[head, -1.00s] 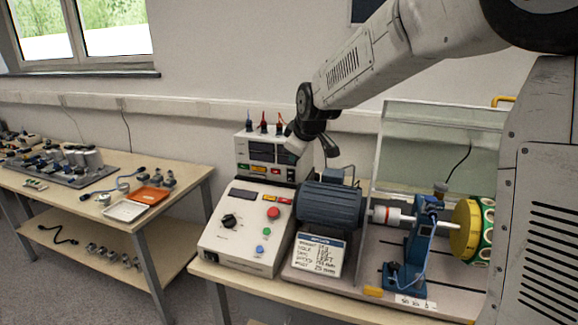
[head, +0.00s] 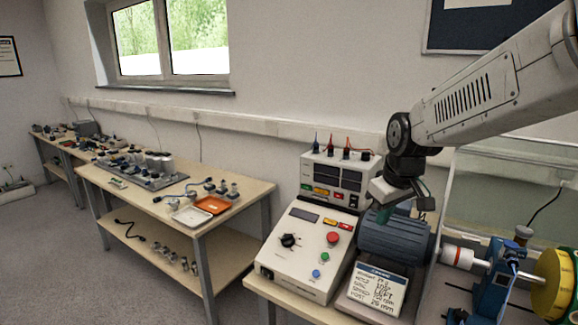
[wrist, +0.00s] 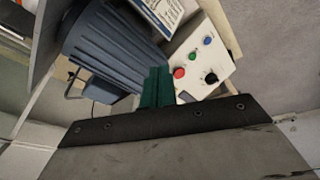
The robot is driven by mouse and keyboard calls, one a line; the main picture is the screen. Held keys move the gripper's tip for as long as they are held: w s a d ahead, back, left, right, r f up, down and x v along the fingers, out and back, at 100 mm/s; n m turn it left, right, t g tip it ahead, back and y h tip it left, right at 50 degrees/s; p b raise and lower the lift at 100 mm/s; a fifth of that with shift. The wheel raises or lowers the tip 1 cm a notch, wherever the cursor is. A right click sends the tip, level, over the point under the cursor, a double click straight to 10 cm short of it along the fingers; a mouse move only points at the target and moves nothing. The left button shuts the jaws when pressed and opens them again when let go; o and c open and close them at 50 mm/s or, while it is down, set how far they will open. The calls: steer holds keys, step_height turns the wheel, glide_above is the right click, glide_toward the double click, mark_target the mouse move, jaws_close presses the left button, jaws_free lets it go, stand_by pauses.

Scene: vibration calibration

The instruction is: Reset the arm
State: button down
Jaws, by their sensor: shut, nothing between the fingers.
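My gripper (wrist: 157,88) shows in the wrist view as two green fingers pressed together, shut and empty. In the head view my gripper (head: 384,213) hangs at the end of my arm, in front of the upper left part of the dark blue-grey motor (head: 398,240). The motor also fills the left of the wrist view (wrist: 112,50). The white control box (head: 303,250), with a black knob and red, green and blue buttons, stands left of the motor. I cannot tell how far the fingertips are from the motor.
A meter unit (head: 334,180) with upright plugs stands behind the control box. A blue stand (head: 492,280) and a yellow disc (head: 560,285) are at the right. A clear guard panel (head: 470,195) rises behind. A side bench (head: 240,205) holds trays and parts at the left; grey floor shows between.

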steer(key=s+d+m+g, duration=0.1)
steer(key=s+m, duration=0.1)
steer(key=s, duration=1.3)
steer(key=s+d+r+m+g, duration=0.1)
steer(key=s+d+m, duration=0.1)
steer(key=s, duration=1.2)
steer(key=shift+s+d+r+m, duration=0.2)
steer(key=shift+s+m, duration=0.15)
steer(key=shift+m, duration=0.25)
